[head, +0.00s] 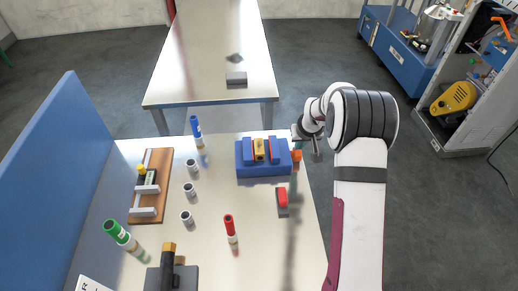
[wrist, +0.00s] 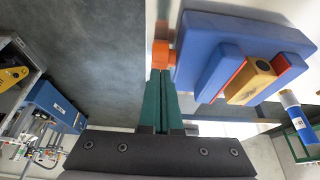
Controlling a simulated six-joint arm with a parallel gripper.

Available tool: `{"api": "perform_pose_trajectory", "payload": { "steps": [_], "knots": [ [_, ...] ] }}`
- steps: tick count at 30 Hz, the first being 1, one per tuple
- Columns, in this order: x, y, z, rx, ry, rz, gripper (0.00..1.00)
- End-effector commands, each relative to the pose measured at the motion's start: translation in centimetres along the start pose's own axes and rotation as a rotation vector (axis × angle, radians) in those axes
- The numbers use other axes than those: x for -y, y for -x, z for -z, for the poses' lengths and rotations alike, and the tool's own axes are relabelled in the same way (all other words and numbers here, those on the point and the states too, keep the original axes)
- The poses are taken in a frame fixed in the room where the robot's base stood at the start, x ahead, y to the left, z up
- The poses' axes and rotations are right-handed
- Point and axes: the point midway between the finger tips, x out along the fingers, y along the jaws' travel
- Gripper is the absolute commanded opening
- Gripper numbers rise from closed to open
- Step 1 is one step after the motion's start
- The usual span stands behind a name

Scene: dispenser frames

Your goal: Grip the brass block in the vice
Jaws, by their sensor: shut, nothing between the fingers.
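The blue vice (head: 263,170) sits at the far right of the near table. The brass block (head: 259,150) stands between its two blue jaws, which have orange-red inner faces. In the wrist view the block (wrist: 256,82) shows a dark round hole in its end. I cannot tell whether both jaw faces touch it. An orange handle (wrist: 161,54) sticks out at the vice's side. My gripper (wrist: 162,74) has its teal fingers shut and empty, their tips right at the handle; I cannot tell whether they touch.
A red-topped block (head: 282,200) lies in front of the vice. A red marker (head: 231,228), several grey cylinders (head: 190,190), a blue marker (head: 197,130) and a wooden rack (head: 152,185) stand left. A blue panel (head: 65,180) edges the table.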

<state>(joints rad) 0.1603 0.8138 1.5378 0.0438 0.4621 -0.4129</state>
Motion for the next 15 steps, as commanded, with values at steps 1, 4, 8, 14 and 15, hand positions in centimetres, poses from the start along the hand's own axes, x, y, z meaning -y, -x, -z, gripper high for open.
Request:
{"api": "perform_pose_trajectory", "payload": {
  "steps": [1, 4, 8, 14, 15],
  "knots": [
    [0.0, -0.1, -0.05, 0.001, 0.0, 0.0, 0.0],
    [0.01, -0.28, -0.13, 0.001, 0.0, 0.0, 0.0],
    [0.0, -0.51, -0.22, 0.001, 0.0, 0.0, 0.0],
    [-0.01, -0.87, -0.36, 0.0, 0.001, 0.0, 0.0],
    [-0.01, -0.95, -0.4, 0.0, 0.001, 0.0, 0.0]
  ]
}}
